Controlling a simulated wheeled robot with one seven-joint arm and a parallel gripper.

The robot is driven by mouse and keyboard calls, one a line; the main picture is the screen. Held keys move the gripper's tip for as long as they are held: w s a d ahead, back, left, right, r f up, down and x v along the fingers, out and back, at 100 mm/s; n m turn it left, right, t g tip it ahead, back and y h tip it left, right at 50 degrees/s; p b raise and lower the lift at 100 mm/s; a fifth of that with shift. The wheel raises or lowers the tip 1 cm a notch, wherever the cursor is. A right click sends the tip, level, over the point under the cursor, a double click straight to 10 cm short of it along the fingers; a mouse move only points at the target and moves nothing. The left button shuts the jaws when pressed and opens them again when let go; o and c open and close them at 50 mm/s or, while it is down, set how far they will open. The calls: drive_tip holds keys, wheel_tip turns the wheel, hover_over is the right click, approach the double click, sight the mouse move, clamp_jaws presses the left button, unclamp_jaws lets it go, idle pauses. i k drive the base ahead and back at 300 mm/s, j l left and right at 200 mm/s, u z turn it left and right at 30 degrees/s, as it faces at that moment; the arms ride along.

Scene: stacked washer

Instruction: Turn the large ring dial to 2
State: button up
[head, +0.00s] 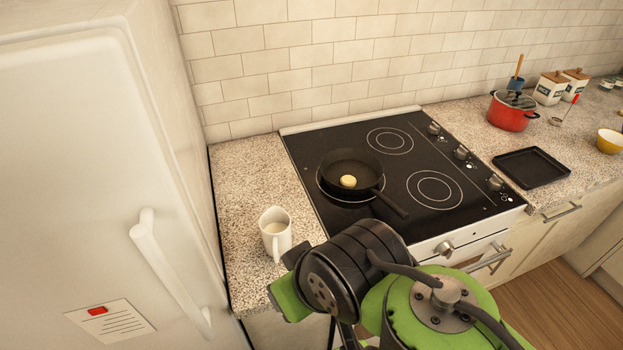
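The black glass cooktop (330,141) has a column of dials along its right side: a far dial (433,128), a middle dial (461,152) and a near dial (495,183). A fourth knob (445,249) sits on the white front panel. I cannot tell which one is the large ring dial, and their marks are too small to read. My green and black arm rises at the bottom centre, in front of the cooktop and left of the front knob. My gripper's fingers do not show, and no part of my arm visibly touches a dial.
A black pan (350,165) with a yellow item in it sits on the left burner. A white mug (275,233) stands on the left counter, close to my arm. A black tray (531,167) and a red pot (511,113) are on the right counter. A fridge (75,150) fills the left.

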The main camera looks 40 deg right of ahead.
sight(461, 154)
drive_tip(key=z, duration=2.2)
drive_tip(key=l+u, duration=0.35)
drive_tip(key=l, duration=0.15)
drive_tip(key=k+l+u, duration=0.2)
drive_tip(key=l+u, duration=0.15)
drive_tip(key=i+l+u, duration=0.1)
drive_tip(key=l+u, duration=0.35)
drive_tip(key=l, duration=0.2)
drive_tip(key=l+u, duration=0.45)
drive_tip(key=l, duration=0.2)
drive_tip(key=k+l+u, duration=0.1)
drive_tip(key=l+u, duration=0.35)
drive_tip(key=l, duration=0.2)
drive_tip(key=k+l+u, duration=0.2)
drive_tip(key=l+u, duration=0.2)
drive_tip(key=l, duration=0.2)
drive_tip(key=i+l+u, duration=0.15)
drive_tip(key=l+u, duration=0.45)
drive_tip(key=i+l+u, duration=0.1)
drive_tip(key=l+u, duration=0.2)
drive_tip(key=l, duration=0.15)
